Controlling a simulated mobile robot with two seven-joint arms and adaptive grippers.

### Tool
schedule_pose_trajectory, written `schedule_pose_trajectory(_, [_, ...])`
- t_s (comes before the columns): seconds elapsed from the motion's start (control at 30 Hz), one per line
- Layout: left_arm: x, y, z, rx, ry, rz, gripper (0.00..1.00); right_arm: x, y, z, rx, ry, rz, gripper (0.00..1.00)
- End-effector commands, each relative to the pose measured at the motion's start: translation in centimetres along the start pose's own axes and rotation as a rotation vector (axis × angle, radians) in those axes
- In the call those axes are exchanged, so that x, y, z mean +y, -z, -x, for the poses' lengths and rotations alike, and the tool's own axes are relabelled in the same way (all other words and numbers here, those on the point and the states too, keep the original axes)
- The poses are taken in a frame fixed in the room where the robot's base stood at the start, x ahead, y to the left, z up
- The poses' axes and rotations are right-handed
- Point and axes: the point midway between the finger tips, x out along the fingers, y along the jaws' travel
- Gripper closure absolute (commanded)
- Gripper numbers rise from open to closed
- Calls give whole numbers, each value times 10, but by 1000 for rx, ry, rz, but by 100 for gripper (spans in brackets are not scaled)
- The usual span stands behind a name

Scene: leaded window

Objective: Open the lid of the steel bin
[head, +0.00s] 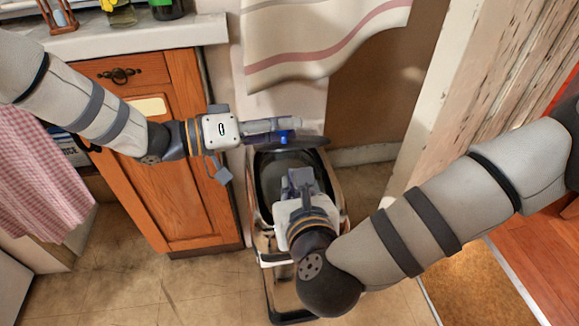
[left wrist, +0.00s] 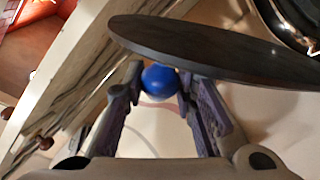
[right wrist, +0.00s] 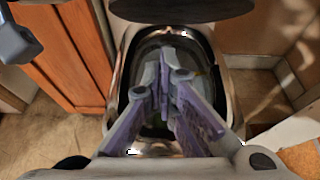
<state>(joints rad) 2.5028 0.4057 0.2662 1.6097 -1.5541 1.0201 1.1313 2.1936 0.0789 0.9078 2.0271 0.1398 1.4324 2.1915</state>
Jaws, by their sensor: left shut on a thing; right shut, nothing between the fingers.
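The steel bin (head: 340,190) stands on the floor, its dark mouth uncovered at the top. Its dark round lid (head: 313,142) is raised at the bin's back edge and seen nearly edge-on; it also shows in the left wrist view (left wrist: 215,50) and at the top of the right wrist view (right wrist: 180,8). A blue knob (left wrist: 159,78) is against the lid. My left gripper (head: 292,130) is shut on this knob. My right gripper (head: 299,175) is shut and empty above the bin's mouth, hiding part of it. The right wrist view shows the dark inside behind its fingers.
A wooden cabinet (head: 185,195) with a counter top (head: 150,38) stands left of the bin. A striped curtain (head: 300,45) hangs behind. A peeling white door frame (head: 450,90) is on the right. Tiled floor is clear at the front left.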

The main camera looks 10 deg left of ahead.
Motion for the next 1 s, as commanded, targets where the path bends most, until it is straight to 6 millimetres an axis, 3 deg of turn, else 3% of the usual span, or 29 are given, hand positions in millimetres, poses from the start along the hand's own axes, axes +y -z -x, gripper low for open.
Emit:
schedule_pose_trajectory(0.03, [0,0,0,0,2,1,100,0,-11,-1,-7,0,1,100])
schedule_pose_trajectory(0.2, [0,0,0,0,2,0,100,0,-27,-5,-3,0,1,100])
schedule_pose_trajectory(0.6, [0,0,0,0,2,0,100,0,-31,-6,-1,0,0,100])
schedule_pose_trajectory(0.97, [-1,-2,0,-5,2,1,100,0,-46,-8,-8,1,0,100])
schedule_pose_trajectory(1.0, [-1,-2,0,-6,2,2,70,0,-47,-8,-9,1,0,100])
